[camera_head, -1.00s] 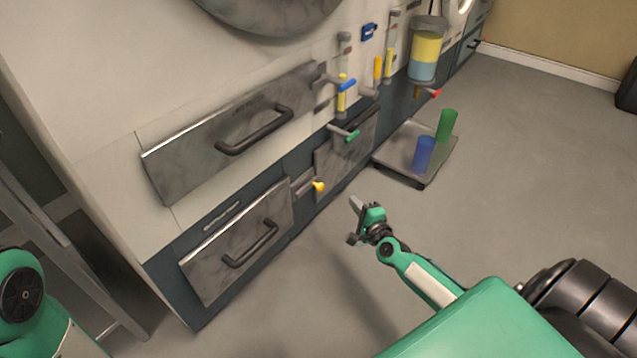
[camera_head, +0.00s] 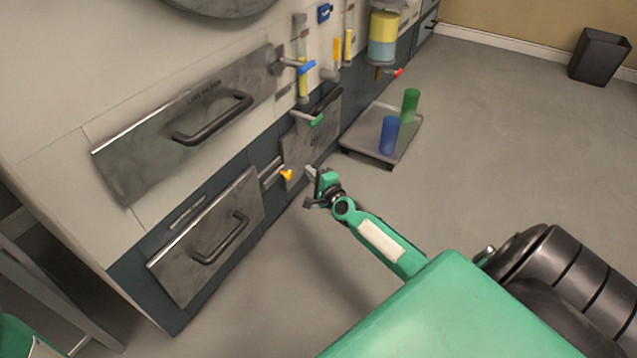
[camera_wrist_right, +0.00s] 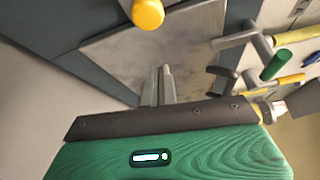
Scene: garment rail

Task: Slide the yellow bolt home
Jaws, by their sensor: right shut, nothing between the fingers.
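The yellow bolt knob (camera_head: 287,174) sticks out on a grey bar at the upper right corner of the lower drawer in the head view. In the right wrist view the knob (camera_wrist_right: 148,13) shows at the top edge, just beyond and left of the fingertips. My right gripper (camera_head: 308,187) is shut and empty, close to the right of the knob and apart from it. Its two fingers lie together in the right wrist view (camera_wrist_right: 158,86). Of my left arm, only a green part shows at the bottom left of the head view; its gripper is out of view.
A blue handle (camera_head: 306,67) and a green handle (camera_head: 317,119) stick out above the bolt. A low tray (camera_head: 350,141) with a blue cup (camera_head: 389,135) and a green cup (camera_head: 410,105) is on the floor beyond.

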